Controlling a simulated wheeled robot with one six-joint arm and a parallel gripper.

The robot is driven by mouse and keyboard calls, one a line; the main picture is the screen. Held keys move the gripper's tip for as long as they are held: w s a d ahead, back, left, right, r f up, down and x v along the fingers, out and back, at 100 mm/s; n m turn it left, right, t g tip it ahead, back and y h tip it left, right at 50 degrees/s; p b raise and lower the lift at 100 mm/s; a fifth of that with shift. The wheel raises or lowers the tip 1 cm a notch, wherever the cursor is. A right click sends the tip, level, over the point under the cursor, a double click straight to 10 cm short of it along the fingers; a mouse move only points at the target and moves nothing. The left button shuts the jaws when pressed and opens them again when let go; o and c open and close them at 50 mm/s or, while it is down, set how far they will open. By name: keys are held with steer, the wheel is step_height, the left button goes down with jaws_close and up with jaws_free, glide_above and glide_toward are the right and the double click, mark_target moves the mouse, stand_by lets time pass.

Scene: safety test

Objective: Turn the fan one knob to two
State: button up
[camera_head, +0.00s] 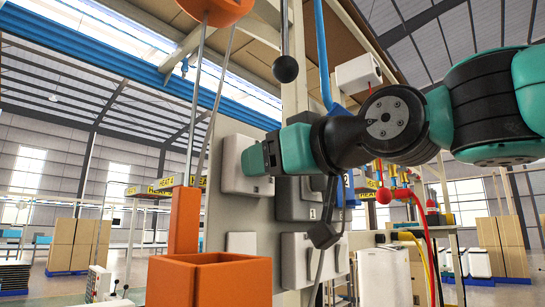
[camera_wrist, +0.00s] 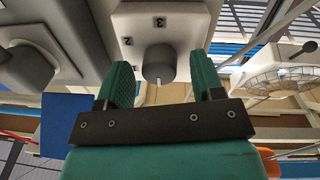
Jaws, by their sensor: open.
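A grey round knob (camera_wrist: 159,62) sits on a pale box (camera_wrist: 185,25) marked 3 and 2 in the wrist view. A small white mark shows at the knob's lower edge. My gripper (camera_wrist: 161,76) is open, with one teal finger on each side of the knob; I cannot tell whether either touches it. In the head view my gripper (camera_head: 256,160) reaches left to a pale box (camera_head: 232,165) on the upright panel, and the knob is hidden there. I cannot tell from the markings which fan this knob belongs to.
A second grey knob (camera_wrist: 28,67) stands left of my gripper in the wrist view. A round wire cage like a fan's (camera_wrist: 282,78) is at right. In the head view, an orange box (camera_head: 210,280) stands in front, and a black ball (camera_head: 286,69) hangs above my gripper.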

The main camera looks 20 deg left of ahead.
steer(key=c, duration=0.9)
steer(key=shift+m, duration=0.3)
steer(key=shift+w+m+g+p, duration=0.2)
steer(key=shift+m+p, duration=0.45)
steer(key=shift+m, duration=3.05)
steer(key=shift+s+m+g+p, duration=0.1)
steer(key=shift+m+g+p, duration=0.4)
steer(key=shift+m, duration=3.2)
steer(key=shift+w+m+g+p, duration=0.1)
steer(key=shift+m+p, duration=0.7)
steer(key=shift+m, duration=2.9)
